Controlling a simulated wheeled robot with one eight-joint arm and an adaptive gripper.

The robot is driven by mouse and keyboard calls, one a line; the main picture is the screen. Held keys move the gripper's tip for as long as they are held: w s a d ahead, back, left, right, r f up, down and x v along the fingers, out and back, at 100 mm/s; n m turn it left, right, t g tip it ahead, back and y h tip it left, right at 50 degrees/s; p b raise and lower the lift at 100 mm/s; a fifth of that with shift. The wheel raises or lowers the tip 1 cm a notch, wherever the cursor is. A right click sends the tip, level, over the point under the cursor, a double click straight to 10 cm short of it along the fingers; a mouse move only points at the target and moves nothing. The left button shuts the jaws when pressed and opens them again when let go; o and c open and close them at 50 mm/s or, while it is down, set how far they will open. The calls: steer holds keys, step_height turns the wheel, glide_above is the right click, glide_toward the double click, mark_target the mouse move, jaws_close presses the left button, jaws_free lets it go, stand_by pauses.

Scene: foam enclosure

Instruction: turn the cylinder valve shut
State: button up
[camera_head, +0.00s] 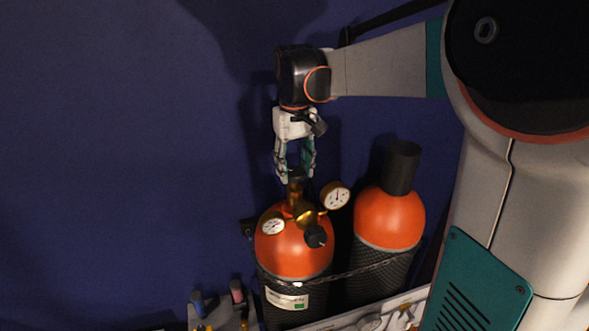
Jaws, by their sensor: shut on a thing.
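The left gas cylinder (292,258) has an orange top and a dark lower body with a pale label. A brass valve (294,205) with a regulator stands upright on it. The dark valve handwheel (296,173) sits at the top of the brass stem. My gripper (296,176) points straight down over the cylinder, and its fingers are shut on the handwheel from both sides. The fingers partly hide the handwheel, so its turn angle cannot be told. Two round white gauges, one on the right (336,195) and one on the left (271,227), flank the valve.
A second orange cylinder (389,217) with a black cap (402,167) stands close on the right. A strap (350,272) runs across both cylinders. A black regulator knob (316,237) faces forward. A grey holder (220,318) with tools stands lower left. The blue wall (120,150) leaves free room at left.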

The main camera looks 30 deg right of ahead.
mark_target(294, 171)
steer(key=m+b, duration=0.1)
steer(key=m, duration=0.4)
steer(key=shift+m, duration=0.3)
steer(key=m+b, duration=0.1)
steer(key=m, duration=0.3)
steer(key=shift+m, duration=0.4)
steer(key=o, duration=1.1)
steer(key=shift+c, duration=0.2)
step_height(294, 171, up, 12)
